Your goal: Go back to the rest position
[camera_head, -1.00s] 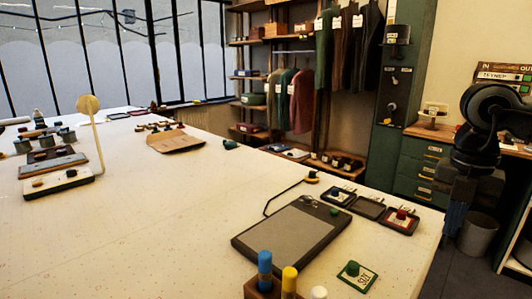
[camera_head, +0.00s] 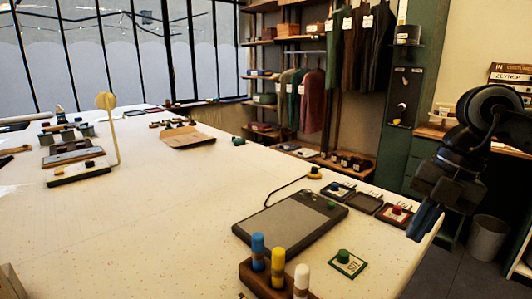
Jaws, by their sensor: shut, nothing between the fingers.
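My gripper (camera_head: 424,220) is at the right of the head view, at the end of my black arm. It hangs tilted down beside the right edge of the white table (camera_head: 150,235), close to the small trays. Its blue fingers are shut with nothing between them. No object is in contact with it that I can see.
A dark tablet (camera_head: 290,222) lies near the table's right side. A green-knobbed card (camera_head: 347,262) and a wooden block with coloured pegs (camera_head: 258,283) are in front. Small trays (camera_head: 395,216) sit by the right edge. A grey bin (camera_head: 487,237) stands on the floor.

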